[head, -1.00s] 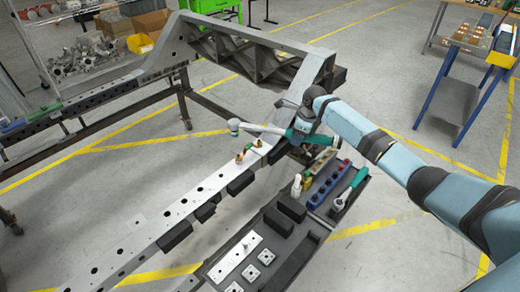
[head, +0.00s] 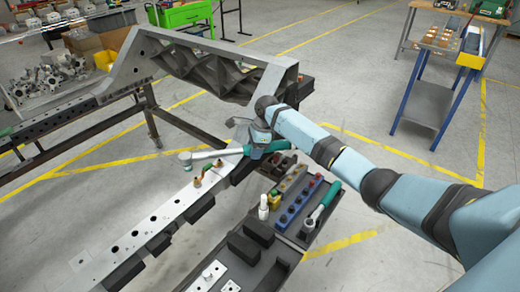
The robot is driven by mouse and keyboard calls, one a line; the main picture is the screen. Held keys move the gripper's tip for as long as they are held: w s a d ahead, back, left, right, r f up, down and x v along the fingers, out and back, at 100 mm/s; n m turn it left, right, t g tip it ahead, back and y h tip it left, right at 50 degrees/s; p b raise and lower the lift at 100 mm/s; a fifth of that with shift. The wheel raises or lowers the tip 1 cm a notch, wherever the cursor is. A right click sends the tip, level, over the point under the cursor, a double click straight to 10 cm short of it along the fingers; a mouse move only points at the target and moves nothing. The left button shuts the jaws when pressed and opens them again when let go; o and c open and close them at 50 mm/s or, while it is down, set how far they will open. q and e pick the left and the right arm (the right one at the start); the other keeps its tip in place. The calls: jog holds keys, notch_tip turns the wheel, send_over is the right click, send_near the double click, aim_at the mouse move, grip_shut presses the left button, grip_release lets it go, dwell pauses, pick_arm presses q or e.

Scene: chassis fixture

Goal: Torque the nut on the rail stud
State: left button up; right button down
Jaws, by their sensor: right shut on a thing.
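My right gripper (head: 262,146) is shut on the torque wrench (head: 212,154) near its green handle. The wrench points left, above the pale metal rail (head: 140,232). Its round head is at the left end, in the picture just above a brass-coloured stud with a nut (head: 197,182). A gap shows between head and stud. A second brass-coloured fitting (head: 217,163) stands further along the rail, close below the shaft. The fingertips are small and partly hidden by my wrist. My left gripper is out of view.
A dark tray (head: 262,262) beside the rail holds a white bottle (head: 263,207), a blue socket strip (head: 298,203) and a green-handled ratchet (head: 322,208). The raised chassis frame (head: 205,55) stands behind. A blue-legged stand (head: 432,100) is at the far right.

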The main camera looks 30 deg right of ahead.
jog(key=shift+w+d, duration=0.2)
jog(key=shift+d, duration=0.1)
jog(key=shift+w+d+f, duration=0.1)
jog(key=shift+w+d, duration=0.05)
jog(key=shift+d, duration=0.15)
jog(key=shift+w+d+f+m, duration=0.15)
jog(key=shift+w+f+m, duration=0.1)
jog(key=shift+m, duration=0.15)
jog(key=shift+s+f+b, duration=0.1)
jog(key=shift+f+b, duration=0.35)
jog(key=shift+b, duration=0.5)
pick_arm(q)
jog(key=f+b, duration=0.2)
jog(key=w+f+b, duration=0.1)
jog(key=b, duration=0.2)
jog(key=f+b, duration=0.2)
jog(key=b, duration=0.1)
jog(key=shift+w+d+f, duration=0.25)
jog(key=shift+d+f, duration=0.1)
pick_arm(e)
notch_tip(320, 180, down, 5)
jog(key=shift+f, duration=0.2)
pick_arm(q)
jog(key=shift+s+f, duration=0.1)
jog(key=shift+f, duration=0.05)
pick_arm(e)
jog(key=shift+f, duration=0.15)
